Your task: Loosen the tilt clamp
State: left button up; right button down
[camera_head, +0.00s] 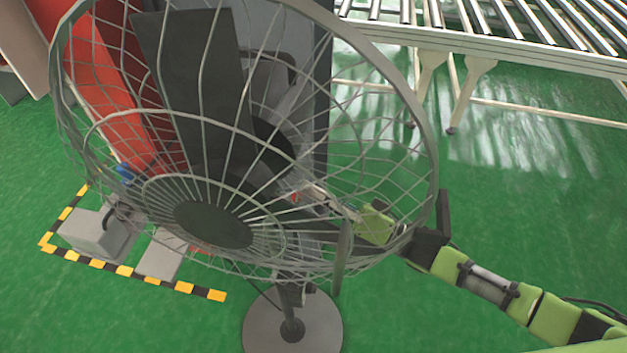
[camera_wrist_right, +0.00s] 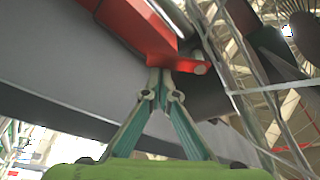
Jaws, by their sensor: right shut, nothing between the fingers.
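A grey pedestal fan (camera_head: 213,224) stands in front of me, its wire cage filling much of the head view and its round base (camera_head: 265,330) on the floor. My right gripper (camera_head: 312,190) shows through the cage wires, behind the front of the fan. In the right wrist view my fingertips (camera_wrist_right: 160,80) are together and empty. They lie close beneath a red part (camera_wrist_right: 182,65) with a pale round end; I cannot tell whether they touch it or whether it is the tilt clamp. The clamp cannot be clearly made out in the head view. My left gripper is out of view.
A roller conveyor (camera_head: 500,45) stands at the back right. A red machine part (camera_head: 105,85) is behind the fan at the left. Yellow and black floor tape (camera_head: 120,270) surrounds grey blocks (camera_head: 100,235). Green floor is clear at the right.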

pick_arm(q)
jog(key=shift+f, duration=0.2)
pick_arm(e)
jog(key=shift+s+a+f, duration=0.15)
jog(key=shift+s+f, duration=0.15)
jog(key=shift+f, duration=0.15)
jog(key=shift+s+f, duration=0.1)
jog(key=shift+s, duration=0.05)
dwell(0.4)
